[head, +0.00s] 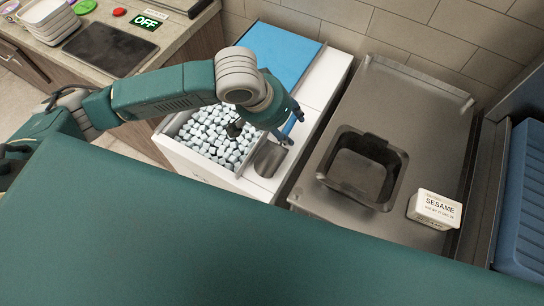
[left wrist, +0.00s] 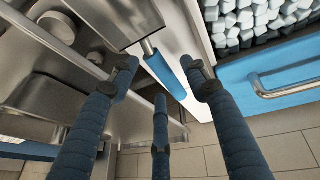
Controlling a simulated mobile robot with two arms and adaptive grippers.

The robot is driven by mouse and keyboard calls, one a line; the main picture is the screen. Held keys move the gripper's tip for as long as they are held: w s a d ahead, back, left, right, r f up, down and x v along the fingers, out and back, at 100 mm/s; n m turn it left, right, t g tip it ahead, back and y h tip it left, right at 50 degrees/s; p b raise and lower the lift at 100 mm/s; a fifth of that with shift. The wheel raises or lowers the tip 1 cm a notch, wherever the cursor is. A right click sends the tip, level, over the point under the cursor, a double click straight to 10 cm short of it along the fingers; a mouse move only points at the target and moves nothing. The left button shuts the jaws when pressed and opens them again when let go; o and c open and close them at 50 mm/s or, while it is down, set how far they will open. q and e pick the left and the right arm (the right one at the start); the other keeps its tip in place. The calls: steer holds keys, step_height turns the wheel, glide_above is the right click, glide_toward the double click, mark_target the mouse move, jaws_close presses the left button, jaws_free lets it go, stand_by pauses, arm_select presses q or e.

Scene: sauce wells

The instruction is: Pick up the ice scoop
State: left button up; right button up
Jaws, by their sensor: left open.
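The ice scoop lies on the white ledge at the right of the ice bin. Its grey metal scoop end (head: 269,160) shows in the head view, with its blue handle partly hidden by my gripper. In the left wrist view the blue handle (left wrist: 169,76) lies lengthwise between the fingertips. My left gripper (head: 293,128) is open over the handle; its blue fingers also show in the left wrist view (left wrist: 159,72), spread on both sides of the handle. I cannot tell whether they touch it. My right gripper is not in view.
The ice bin (head: 162,145) holds many white cubes, with a blue lid (head: 278,52) behind. A dark square container (head: 330,180) and a sesame box (head: 436,208) sit on the steel counter at right.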

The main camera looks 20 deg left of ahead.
arm_select(q)
steer(key=shift+x, duration=1.35)
steer(key=c, duration=1.2)
steer(key=shift+o, duration=0.2)
steer(key=shift+r, duration=0.1)
